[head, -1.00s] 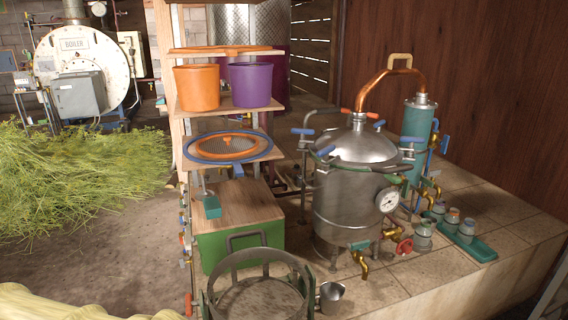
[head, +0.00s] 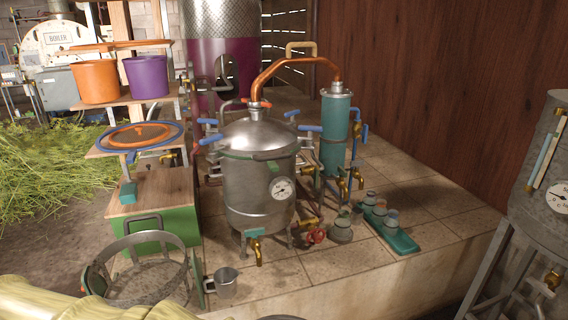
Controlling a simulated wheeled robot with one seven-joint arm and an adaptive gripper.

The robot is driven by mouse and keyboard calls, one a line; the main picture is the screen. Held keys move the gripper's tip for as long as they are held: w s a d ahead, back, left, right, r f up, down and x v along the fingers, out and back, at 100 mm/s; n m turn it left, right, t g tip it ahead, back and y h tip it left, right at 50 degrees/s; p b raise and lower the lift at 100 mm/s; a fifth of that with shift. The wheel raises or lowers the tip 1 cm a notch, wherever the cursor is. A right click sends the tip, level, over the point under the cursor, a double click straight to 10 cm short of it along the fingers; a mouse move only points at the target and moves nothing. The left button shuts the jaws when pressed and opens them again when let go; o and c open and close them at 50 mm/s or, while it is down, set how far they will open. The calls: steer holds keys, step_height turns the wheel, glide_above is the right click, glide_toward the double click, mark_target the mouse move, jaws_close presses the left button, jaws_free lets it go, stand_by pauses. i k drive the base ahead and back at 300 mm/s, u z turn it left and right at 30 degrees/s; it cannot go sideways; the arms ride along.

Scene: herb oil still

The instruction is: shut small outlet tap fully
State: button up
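A steel still pot (head: 258,185) with a domed lid and dial gauge stands on the tiled platform. A small brass tap (head: 258,250) with a teal handle sticks out low at its front, spout down. The handle looks about level; I cannot tell whether the tap is open or shut. A brass valve with a red handwheel (head: 315,236) is to its right. More brass taps (head: 342,188) sit low on the teal condenser (head: 335,130). Which tap the task means is not clear from the view. My gripper is not in view.
A metal cup (head: 225,283) and a round metal basket frame (head: 145,270) stand at the front left. A teal tray with small jars (head: 402,242) lies right of the still. A grey tank (head: 550,180) with a brass tap stands at the right edge.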

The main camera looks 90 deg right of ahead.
mark_target(343, 172)
steer(key=k, duration=1.4)
steer(key=z, duration=1.9)
steer(key=i, duration=0.45)
steer(key=u, duration=0.05)
